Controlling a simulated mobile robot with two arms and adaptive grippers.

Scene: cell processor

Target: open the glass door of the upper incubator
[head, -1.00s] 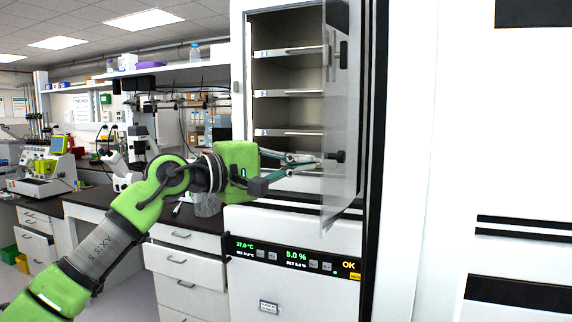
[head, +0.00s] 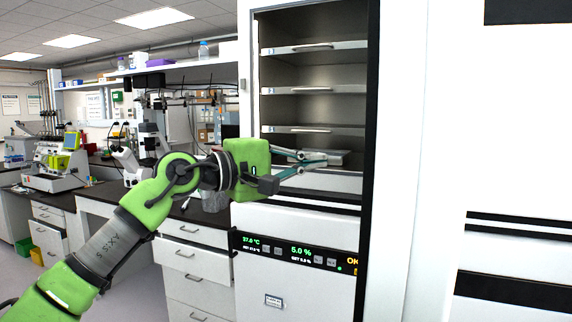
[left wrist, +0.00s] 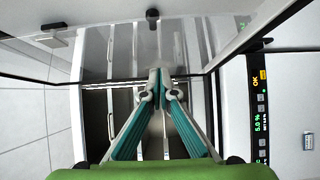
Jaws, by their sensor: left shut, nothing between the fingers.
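The upper incubator (head: 247,100) stands open to view in the head view, its shelves (head: 310,90) uncovered. In the left wrist view a glass pane (left wrist: 100,45), which looks like its glass door, spans the area beyond my fingers, with a dark knob (left wrist: 152,15) and a dark fitting (left wrist: 53,28). I cannot make out the door in the head view. My left gripper (head: 322,159) is shut and empty, in front of the lower shelves; it also shows in the left wrist view (left wrist: 160,88). Whether its tips touch the pane, I cannot tell. My right gripper is out of view.
The control panel (head: 290,252) lies below the opening, above a white lower front (head: 290,290). A dark bench (head: 210,212) with a microscope and drawers is at the left. A large white unit (head: 450,130) is at the right.

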